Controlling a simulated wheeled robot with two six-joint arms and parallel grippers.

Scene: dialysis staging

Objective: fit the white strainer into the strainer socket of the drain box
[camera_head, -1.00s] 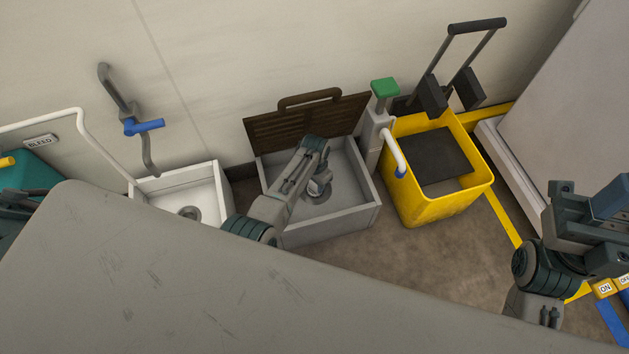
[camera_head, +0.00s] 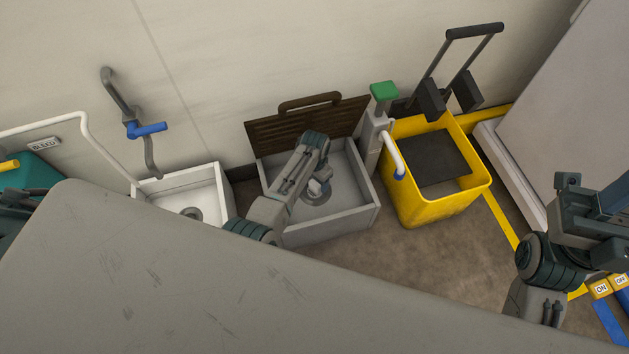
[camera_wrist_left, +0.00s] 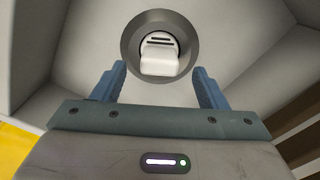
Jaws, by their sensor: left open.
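The white strainer (camera_wrist_left: 159,58) sits within the round grey strainer socket (camera_wrist_left: 128,45) in the floor of the drain box in the left wrist view. Its slotted top and pale block-like grip face me; I cannot tell whether it is fully seated. In the head view the strainer (camera_head: 316,188) is partly hidden by my left arm. The drain box (camera_head: 340,220) is pale grey with its brown slatted lid raised behind. My left gripper (camera_wrist_left: 158,71) is open, its blue fingers apart on either side below the strainer, holding nothing. My right gripper is at the right edge, its fingertips not clear.
A yellow bin (camera_head: 440,205) stands right of the drain box, with a green-topped post (camera_head: 383,95) and white spout between them. A smaller white basin (camera_head: 175,182) is at left. A grey surface (camera_head: 200,290) fills the foreground.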

